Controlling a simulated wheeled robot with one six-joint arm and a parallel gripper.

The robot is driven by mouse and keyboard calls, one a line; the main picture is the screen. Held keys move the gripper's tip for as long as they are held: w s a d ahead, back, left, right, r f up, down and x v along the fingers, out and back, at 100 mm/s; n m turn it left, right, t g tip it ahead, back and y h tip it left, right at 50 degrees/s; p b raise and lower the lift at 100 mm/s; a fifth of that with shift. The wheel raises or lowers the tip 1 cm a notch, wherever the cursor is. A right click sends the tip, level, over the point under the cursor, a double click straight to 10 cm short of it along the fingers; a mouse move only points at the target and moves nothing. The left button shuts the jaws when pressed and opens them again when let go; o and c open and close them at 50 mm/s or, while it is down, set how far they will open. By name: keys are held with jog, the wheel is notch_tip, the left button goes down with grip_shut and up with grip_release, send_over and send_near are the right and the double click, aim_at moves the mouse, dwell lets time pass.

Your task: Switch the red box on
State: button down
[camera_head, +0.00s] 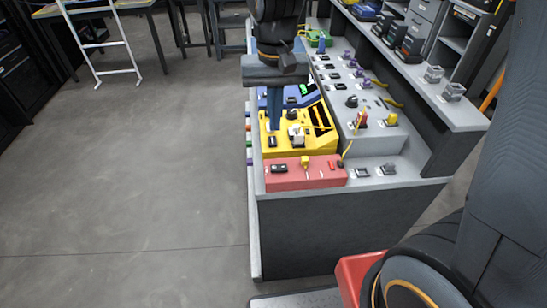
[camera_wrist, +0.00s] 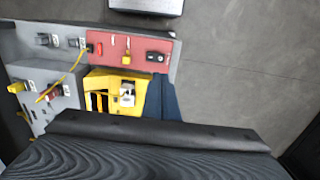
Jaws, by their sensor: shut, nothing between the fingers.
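The red box (camera_head: 314,177) is at the near end of the workbench, with a black rocker switch (camera_head: 279,168) on its left end and a yellow part and a small red part to the right. In the wrist view the red box (camera_wrist: 103,42) is at the top, its black switch (camera_wrist: 157,57) at the right end. I cannot tell the switch's position. My gripper (camera_head: 273,126) is shut and empty, pointing down over the left side of the yellow box, behind the red box. In the wrist view its blue fingers (camera_wrist: 162,90) show beside the yellow box, apart from the switch.
The yellow box (camera_head: 323,143) stands directly behind the red box, with a blue box (camera_head: 303,90) beyond it. A grey panel (camera_head: 375,140) with knobs and switches is on the right, under a shelf (camera_head: 425,85). A yellow cable (camera_wrist: 63,75) crosses there. Open floor is on the left.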

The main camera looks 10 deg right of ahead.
aim_at(280, 166)
notch_tip(280, 166, down, 13)
jog(key=p, duration=0.2)
jog(key=shift+f+p, duration=0.15)
jog(key=shift+p, duration=0.25)
jog(key=shift+f, duration=0.2)
jog(key=shift+s+d+r, duration=0.1)
jog(key=shift+d, duration=0.1)
dwell(0.3)
jog(key=shift+d+r+p, duration=0.15)
jog(key=shift+d+p, duration=0.2)
jog(key=shift+d, duration=0.2)
jog(key=shift+r+p, duration=0.35)
jog(key=shift+r, duration=0.05)
notch_tip(280, 166, up, 13)
dwell(0.5)
